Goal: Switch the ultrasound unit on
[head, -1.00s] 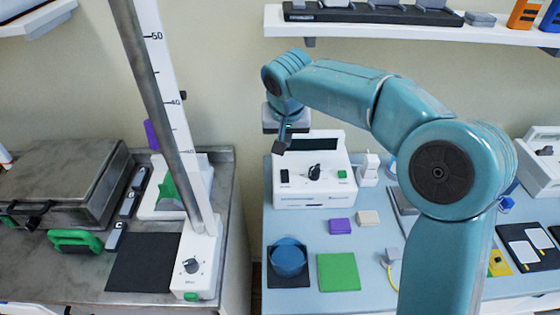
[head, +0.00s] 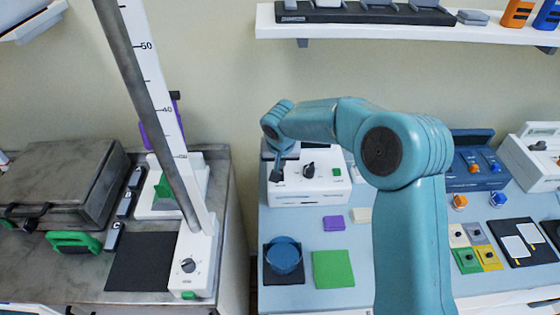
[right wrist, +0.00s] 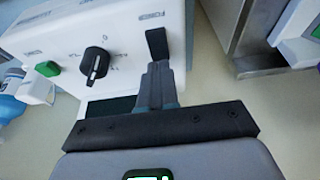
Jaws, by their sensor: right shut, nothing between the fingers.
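The white box that I take for the ultrasound unit (head: 312,184) stands at the back left of the light blue table. Its panel has a black dial (head: 309,169) and a green button (head: 337,172). My right gripper (head: 277,173) is shut and empty at the panel's left end, covering the black switch there. In the right wrist view the unit (right wrist: 128,22) shows close up, with the black switch (right wrist: 157,43) just beyond the shut fingertips (right wrist: 159,68). I cannot tell whether they touch it. My left gripper is not in view.
In front of the unit lie a purple block (head: 333,223), a green pad (head: 334,269) and a blue round container (head: 284,257). A blue device (head: 478,163) stands right of my arm. A shelf (head: 400,29) hangs above. A gap separates the left metal counter (head: 225,215).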

